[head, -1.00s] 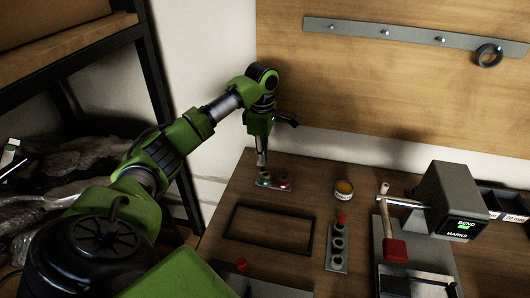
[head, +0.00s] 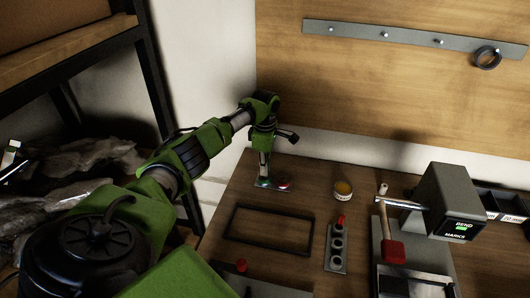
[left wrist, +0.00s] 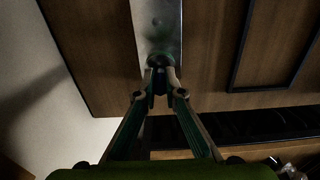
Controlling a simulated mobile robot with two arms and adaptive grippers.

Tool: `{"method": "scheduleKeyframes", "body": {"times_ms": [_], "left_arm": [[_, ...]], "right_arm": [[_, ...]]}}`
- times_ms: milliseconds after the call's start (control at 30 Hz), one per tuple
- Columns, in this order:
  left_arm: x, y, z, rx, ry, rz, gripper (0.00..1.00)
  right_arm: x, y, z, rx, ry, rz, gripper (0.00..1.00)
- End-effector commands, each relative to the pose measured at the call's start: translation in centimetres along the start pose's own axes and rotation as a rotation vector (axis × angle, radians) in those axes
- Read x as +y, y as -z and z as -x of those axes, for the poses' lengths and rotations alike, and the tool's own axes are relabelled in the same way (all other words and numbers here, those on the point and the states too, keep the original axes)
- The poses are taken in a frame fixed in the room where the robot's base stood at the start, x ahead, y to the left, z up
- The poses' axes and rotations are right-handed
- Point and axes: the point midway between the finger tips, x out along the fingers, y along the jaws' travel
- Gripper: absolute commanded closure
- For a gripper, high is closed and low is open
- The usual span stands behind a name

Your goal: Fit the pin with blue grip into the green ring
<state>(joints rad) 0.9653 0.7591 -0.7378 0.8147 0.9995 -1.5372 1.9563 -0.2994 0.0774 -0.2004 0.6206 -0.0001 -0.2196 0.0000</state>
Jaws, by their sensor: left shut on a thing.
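My left gripper (head: 263,174) points down over the left end of a small metal plate (head: 274,187) at the back left of the bench. The plate bears a green ring (head: 263,183) on the left and a red ring (head: 284,183) on the right. In the left wrist view my fingertips (left wrist: 160,76) close on a small dark piece, the pin with blue grip (left wrist: 159,82), in front of the plate (left wrist: 157,20). Fingers and shadow hide most of the pin. I cannot tell whether its tip is inside the green ring. My right gripper is not in view.
A black rectangular frame (head: 269,228) lies in front of the plate. A holed block (head: 337,248) with a red-topped pin, a yellow-topped jar (head: 343,188), a red-headed mallet (head: 391,245) and a grey display box (head: 454,200) stand to the right.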

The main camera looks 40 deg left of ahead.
Motion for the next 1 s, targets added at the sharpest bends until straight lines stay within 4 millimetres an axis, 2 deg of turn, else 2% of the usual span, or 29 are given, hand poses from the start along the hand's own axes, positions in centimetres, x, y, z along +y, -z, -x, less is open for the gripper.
{"method": "scheduleKeyframes", "body": {"times_ms": [267, 300, 333, 367, 767, 867, 1000], "left_arm": [[0.0, -0.1, -0.3, -0.002, 0.0, 0.0, 1.0], [0.0, -0.1, -0.3, -0.002, -0.001, 0.0, 0.83], [0.0, -0.1, -0.3, -0.002, -0.001, 0.0, 0.75], [0.0, -0.1, -0.3, -0.002, -0.001, 0.0, 0.74], [0.0, 0.0, 0.2, 0.0, -0.001, 0.0, 0.74], [0.1, -0.1, 1.6, -0.003, -0.003, -0.001, 0.74], [0.1, -0.1, 4.4, -0.003, -0.004, -0.001, 0.74]], "right_arm": [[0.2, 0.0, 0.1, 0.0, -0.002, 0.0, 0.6], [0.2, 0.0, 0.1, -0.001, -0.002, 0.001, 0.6], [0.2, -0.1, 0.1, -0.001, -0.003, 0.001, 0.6], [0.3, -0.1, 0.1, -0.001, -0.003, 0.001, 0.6], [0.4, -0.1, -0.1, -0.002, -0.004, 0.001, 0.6], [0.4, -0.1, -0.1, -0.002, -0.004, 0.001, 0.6], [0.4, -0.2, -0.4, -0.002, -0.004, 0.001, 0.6]]}}
